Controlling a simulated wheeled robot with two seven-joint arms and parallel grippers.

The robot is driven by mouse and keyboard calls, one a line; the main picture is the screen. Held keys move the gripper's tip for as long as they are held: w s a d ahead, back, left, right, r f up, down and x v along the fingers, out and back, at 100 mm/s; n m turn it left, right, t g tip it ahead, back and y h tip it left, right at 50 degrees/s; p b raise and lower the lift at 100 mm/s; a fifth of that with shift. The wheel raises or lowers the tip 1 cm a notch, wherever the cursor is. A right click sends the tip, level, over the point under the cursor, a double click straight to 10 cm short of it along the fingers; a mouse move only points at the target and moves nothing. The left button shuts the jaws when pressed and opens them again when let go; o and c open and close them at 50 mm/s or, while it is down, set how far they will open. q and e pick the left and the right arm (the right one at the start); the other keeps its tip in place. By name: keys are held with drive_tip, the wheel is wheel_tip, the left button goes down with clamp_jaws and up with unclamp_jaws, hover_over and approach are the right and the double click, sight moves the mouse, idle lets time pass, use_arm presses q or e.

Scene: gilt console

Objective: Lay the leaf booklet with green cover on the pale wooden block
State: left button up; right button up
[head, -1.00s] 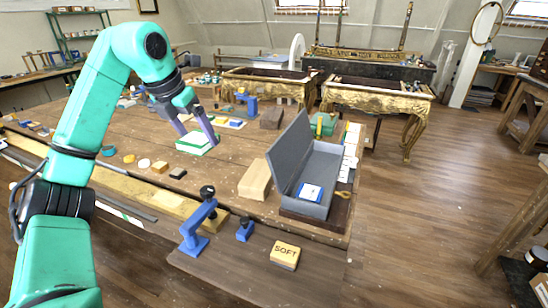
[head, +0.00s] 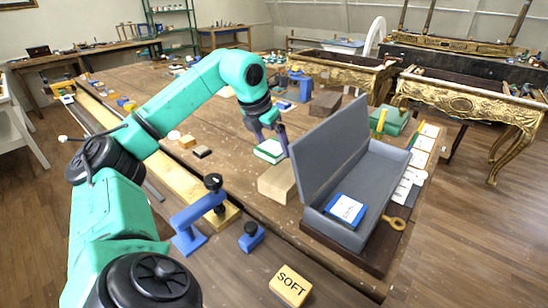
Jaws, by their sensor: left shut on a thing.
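The leaf booklet with green cover (head: 268,152) has white page edges. My left gripper (head: 281,141) is shut on it, with one finger showing at its right side. The pale wooden block (head: 278,184) lies on the workbench just nearer than the booklet, left of the grey box. The booklet's lower edge appears close to the block's far end. Whether they touch or overlap in height I cannot tell. My right gripper is not in view.
An open grey box (head: 374,180) with its lid raised stands right of the block, a blue-and-white packet (head: 345,210) inside. A blue clamp (head: 190,222) and a SOFT block (head: 290,285) are nearer. A dark small block (head: 202,152) lies to the left.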

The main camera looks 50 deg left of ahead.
sight(272, 170)
use_arm(q)
drive_tip(key=f, duration=0.3)
drive_tip(key=f+b, duration=0.1)
drive_tip(key=shift+s+f, duration=0.2)
drive_tip(key=shift+s, duration=0.05)
drive_tip(key=shift+f, duration=0.2)
drive_tip(key=shift+w, duration=0.1)
drive_tip(key=shift+f, duration=0.15)
drive_tip(key=o, duration=1)
drive_tip(key=shift+o, duration=0.2)
drive_tip(key=shift+r, duration=0.35)
drive_tip(key=p+v, duration=0.1)
drive_tip(key=v, duration=1)
drive_tip(key=shift+s+r, duration=0.25)
drive_tip(key=shift+r, duration=0.05)
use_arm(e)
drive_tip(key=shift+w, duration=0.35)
use_arm(q)
drive_tip(key=shift+d, duration=0.1)
